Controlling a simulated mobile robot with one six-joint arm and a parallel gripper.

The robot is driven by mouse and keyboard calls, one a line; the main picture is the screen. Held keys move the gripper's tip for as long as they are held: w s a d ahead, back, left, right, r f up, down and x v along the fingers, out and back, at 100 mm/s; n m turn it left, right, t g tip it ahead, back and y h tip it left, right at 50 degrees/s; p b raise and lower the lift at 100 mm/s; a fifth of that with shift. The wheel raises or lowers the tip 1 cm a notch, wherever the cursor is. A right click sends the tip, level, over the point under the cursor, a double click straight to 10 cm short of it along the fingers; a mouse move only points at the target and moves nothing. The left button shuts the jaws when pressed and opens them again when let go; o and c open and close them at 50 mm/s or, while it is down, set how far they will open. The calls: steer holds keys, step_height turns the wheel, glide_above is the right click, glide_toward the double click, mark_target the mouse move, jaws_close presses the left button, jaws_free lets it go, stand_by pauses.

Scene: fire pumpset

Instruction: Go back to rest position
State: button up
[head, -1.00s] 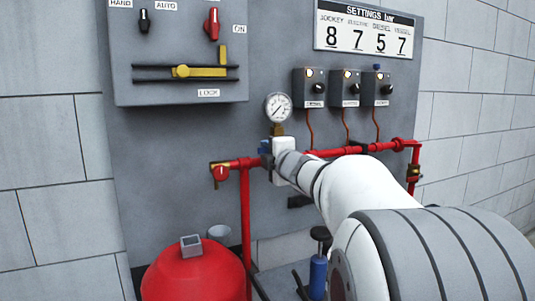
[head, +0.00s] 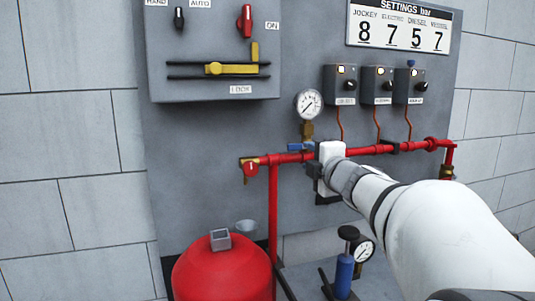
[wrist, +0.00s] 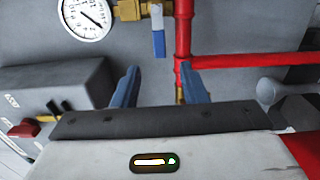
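My gripper (wrist: 160,72) shows in the wrist view with its two blue fingers well apart and nothing between them. In the head view my white arm reaches from the lower right toward the red pipe (head: 287,158), and the wrist end (head: 332,160) is in front of it. The fingers are mostly hidden there. In the wrist view a brass valve with a blue lever (wrist: 158,40) is beyond the fingers, apart from them, next to the vertical red pipe (wrist: 183,42).
A pressure gauge (head: 308,103) sits above the pipe. A grey lever box (head: 212,60) is at upper left, and several small control boxes (head: 341,84) are at right. A red tank (head: 222,270) stands below left. A blue-bodied fitting (head: 345,272) is under my arm.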

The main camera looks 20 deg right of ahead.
steer(key=s+a+f+m+g+p, duration=0.3)
steer(key=s+a+m+g+p, duration=0.1)
steer(key=s, duration=0.4)
steer(key=s+a+f+m+g+p, duration=0.4)
steer(key=s+a+m+g+p, duration=0.1)
steer(key=s+m+g+p, duration=0.1)
steer(key=s+a+f+m+g+p, duration=0.4)
steer(key=s+m+p, duration=0.3)
steer(key=s, duration=0.4)
steer(key=shift+a+f+m+g+h+p, duration=0.3)
steer(key=shift+a+m+g, duration=0.2)
steer(key=shift+m+g, duration=0.25)
